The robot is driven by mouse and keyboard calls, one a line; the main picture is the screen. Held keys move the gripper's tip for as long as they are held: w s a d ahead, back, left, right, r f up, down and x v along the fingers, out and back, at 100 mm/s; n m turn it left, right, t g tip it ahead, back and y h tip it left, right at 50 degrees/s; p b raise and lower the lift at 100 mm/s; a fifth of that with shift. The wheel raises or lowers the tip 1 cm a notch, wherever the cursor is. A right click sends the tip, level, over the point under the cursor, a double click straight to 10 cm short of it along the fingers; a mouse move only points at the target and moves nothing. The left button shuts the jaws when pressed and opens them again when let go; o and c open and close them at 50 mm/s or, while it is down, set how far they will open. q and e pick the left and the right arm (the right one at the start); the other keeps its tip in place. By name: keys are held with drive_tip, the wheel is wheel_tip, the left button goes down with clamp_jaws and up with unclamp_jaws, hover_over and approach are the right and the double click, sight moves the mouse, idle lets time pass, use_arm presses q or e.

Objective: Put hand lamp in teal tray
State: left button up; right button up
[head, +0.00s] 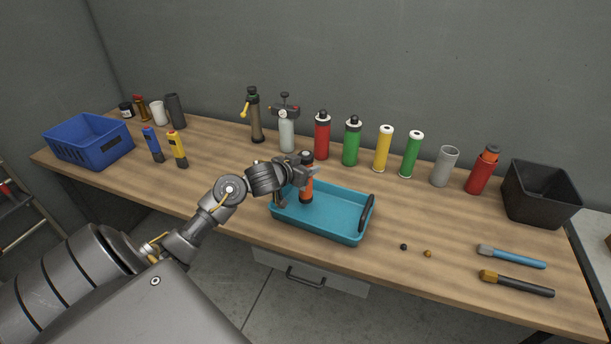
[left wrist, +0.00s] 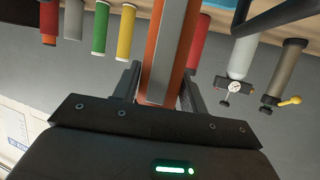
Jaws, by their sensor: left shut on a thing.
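The hand lamp (head: 306,190), orange with a black top, stands roughly upright over the left part of the teal tray (head: 338,217). My left gripper (head: 300,181) is shut on it. In the left wrist view the orange lamp body (left wrist: 168,50) lies between the two fingers. The lamp's lower end is within the tray's outline; I cannot tell whether it touches the tray floor. The tray is otherwise empty and has a dark handle at its right end. My right gripper is not in view.
Behind the tray stand several cylinders, including a red one (head: 322,137) and a green one (head: 351,145). A blue basket (head: 88,140) is at the left, a black bin (head: 540,193) at the right. Two brushes (head: 515,285) lie at the front right. The tray sits near the bench's front edge.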

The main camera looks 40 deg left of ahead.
use_arm(q)
wheel_tip(320, 180, down, 3)
drive_tip(key=shift+r, duration=0.1)
drive_tip(key=shift+f, duration=0.2)
drive_tip(key=o, duration=1.1)
drive_tip(key=shift+s, duration=0.1)
drive_tip(key=shift+r, duration=0.15)
drive_tip(key=v, duration=1.2)
